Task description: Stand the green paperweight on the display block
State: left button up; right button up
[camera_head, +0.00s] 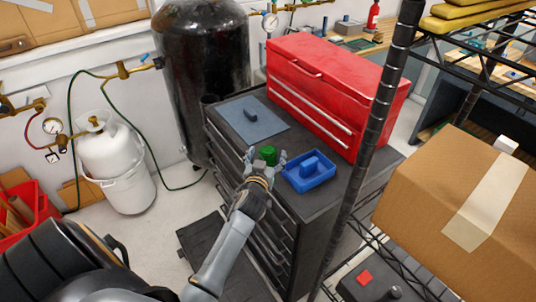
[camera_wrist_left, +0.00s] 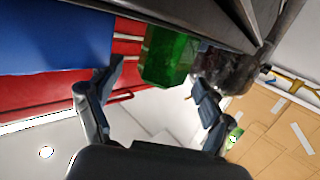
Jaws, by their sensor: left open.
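The green paperweight (camera_head: 268,155) is a small green block at the front edge of the dark tool chest top. My left gripper (camera_head: 264,163) is open at it, with its fingers to either side in the head view. In the left wrist view the paperweight (camera_wrist_left: 168,57) shows at the fingertips, between the open fingers of my left gripper (camera_wrist_left: 158,75); I cannot tell whether they touch it. A blue tray (camera_head: 326,179) with a blue block (camera_head: 309,167) in it stands just right. A dark block (camera_head: 250,115) lies on a blue-grey mat (camera_head: 262,130). I cannot tell which is the display block. My right gripper is not in view.
A red toolbox (camera_head: 330,85) stands behind the tray on the tool chest (camera_head: 300,205). A dark shelf post (camera_head: 375,125) rises at the right, beside a cardboard box (camera_head: 420,200). A black tank (camera_head: 200,70) stands behind the chest.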

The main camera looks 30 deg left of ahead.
pick_arm(q)
jog(key=shift+x, duration=1.05)
jog(key=c, duration=1.6)
jog(key=shift+r, duration=0.15)
jog(key=shift+c, duration=0.2)
